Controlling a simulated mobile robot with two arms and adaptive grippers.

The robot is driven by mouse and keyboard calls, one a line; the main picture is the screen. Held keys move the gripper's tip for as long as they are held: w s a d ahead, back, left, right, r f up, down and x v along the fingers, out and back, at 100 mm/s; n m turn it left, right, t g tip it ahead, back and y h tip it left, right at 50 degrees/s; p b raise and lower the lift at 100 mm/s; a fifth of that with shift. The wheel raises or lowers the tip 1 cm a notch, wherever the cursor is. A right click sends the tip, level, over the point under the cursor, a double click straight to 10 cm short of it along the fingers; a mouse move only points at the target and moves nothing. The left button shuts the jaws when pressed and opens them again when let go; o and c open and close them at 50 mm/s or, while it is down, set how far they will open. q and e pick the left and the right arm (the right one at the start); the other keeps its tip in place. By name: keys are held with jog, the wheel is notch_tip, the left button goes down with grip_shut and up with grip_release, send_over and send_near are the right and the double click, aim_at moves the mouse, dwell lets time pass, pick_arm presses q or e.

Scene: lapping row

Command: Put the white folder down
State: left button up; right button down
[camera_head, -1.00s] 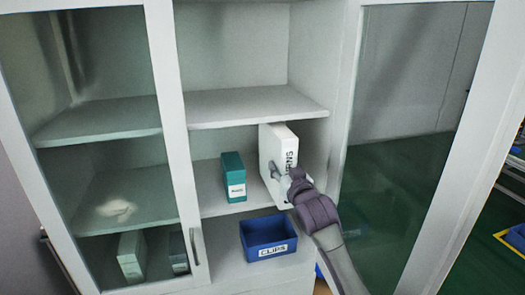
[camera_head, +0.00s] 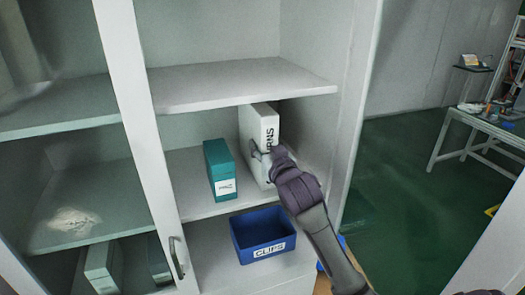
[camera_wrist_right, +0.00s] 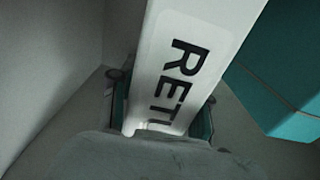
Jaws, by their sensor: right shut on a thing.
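The white folder (camera_head: 259,128) stands upright on the middle shelf of the cabinet in the head view, with dark letters on its spine. My right gripper (camera_head: 264,158) is shut on the lower part of its spine. In the right wrist view the folder (camera_wrist_right: 190,50) fills the middle, with "RET" readable and the rest of the word hidden. The gripper (camera_wrist_right: 160,115) has a finger on each side of the spine. Whether the folder's base touches the shelf (camera_head: 190,160) is hard to tell. My left gripper is not in view.
A teal folder (camera_head: 219,168) stands left of the white one on the same shelf; it also shows in the right wrist view (camera_wrist_right: 275,85). A blue bin (camera_head: 262,232) labelled CLIPS sits below. A glass door (camera_head: 70,150) covers the left side. Upper shelf (camera_head: 240,85) is empty.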

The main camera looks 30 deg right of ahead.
jog(key=shift+w+d+f, duration=0.25)
jog(key=shift+w+f, duration=0.05)
jog(key=shift+w, duration=0.25)
jog(key=c, duration=0.9)
grip_release()
jog(key=shift+f, duration=0.1)
jog(key=o, duration=0.4)
jog(key=shift+s+a+r, duration=0.2)
jog(key=shift+s+r, duration=0.05)
jog(key=shift+s, duration=0.1)
jog(key=shift+c, duration=0.2)
jog(key=shift+f, duration=0.15)
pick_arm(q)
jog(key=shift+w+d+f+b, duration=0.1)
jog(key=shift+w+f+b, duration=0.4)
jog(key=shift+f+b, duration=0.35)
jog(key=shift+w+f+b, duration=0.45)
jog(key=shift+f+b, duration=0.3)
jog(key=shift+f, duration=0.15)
pick_arm(e)
jog(key=v, duration=1.1)
jog(key=shift+s, duration=0.4)
